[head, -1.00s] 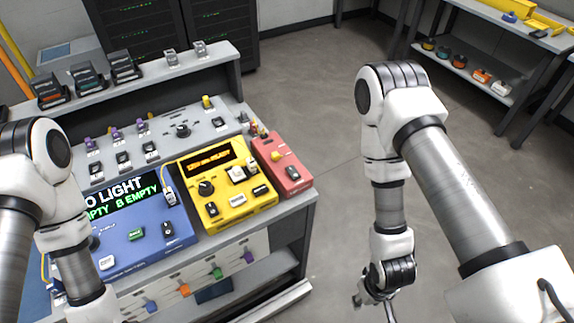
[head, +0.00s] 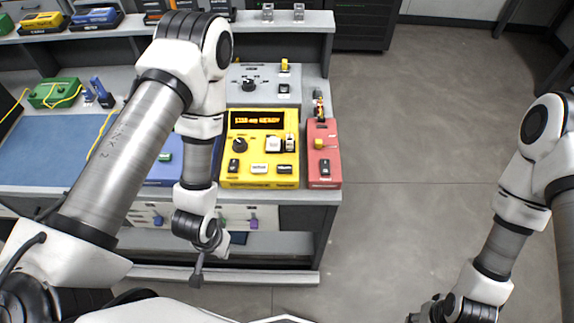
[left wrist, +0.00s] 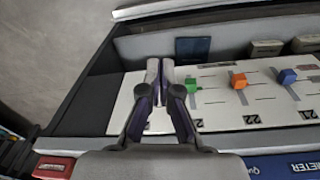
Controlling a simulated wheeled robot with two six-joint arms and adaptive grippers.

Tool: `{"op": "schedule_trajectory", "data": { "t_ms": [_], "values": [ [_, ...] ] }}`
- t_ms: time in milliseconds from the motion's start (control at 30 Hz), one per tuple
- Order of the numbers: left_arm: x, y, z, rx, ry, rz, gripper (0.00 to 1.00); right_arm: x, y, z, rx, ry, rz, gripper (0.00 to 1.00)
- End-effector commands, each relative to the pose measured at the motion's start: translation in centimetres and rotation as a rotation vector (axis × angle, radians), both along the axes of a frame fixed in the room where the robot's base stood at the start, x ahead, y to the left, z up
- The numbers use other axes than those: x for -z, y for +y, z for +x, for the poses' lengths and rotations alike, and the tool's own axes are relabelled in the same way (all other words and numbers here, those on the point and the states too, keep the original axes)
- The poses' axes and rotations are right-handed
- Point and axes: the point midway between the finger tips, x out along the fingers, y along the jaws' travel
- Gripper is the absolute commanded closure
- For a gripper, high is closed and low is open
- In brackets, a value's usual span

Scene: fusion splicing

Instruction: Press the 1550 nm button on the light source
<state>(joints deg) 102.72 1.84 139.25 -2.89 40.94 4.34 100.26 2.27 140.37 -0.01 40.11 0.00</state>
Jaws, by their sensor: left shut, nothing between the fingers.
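The yellow light source (head: 260,181) stands on the bench in the head view, its orange display seeming to read 1310 nm READY. Its front row holds a dark button (head: 238,166), a white button (head: 259,169) and another dark button (head: 285,169); their labels are too small to read. My left gripper (head: 197,276) hangs in front of the bench, lower than the light source and left of it, apart from it. In the left wrist view its fingers (left wrist: 159,68) are together and empty. My right gripper (head: 418,317) is at the bottom edge, partly cut off, away from the bench.
A red box (head: 324,172) sits right beside the light source. A blue meter (head: 165,174) on its left is mostly hidden by my left arm. The bench front has a white panel with coloured sliders (left wrist: 238,81). A grey unit (head: 264,97) is behind. Open floor lies right.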

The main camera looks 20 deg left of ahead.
Motion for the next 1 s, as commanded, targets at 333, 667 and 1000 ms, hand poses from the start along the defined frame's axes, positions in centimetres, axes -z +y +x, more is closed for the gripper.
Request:
{"op": "schedule_trajectory", "data": {
  "t_ms": [333, 667, 1000],
  "values": [
    [-13.1, -5.7, 17.9, -0.115, -0.432, -0.282, 1.00, -3.5, 0.0, 0.0, 0.000, 0.000, 0.000, 0.60],
    [-20.5, -8.7, 23.6, -0.135, -0.564, -0.447, 1.00, -4.3, 0.0, 0.0, 0.000, 0.000, 0.000, 0.60],
    [-20.1, -8.6, 23.5, -0.136, -0.563, -0.447, 1.00, -4.0, 0.0, 0.0, 0.000, 0.000, 0.000, 0.60]
  ]
}}
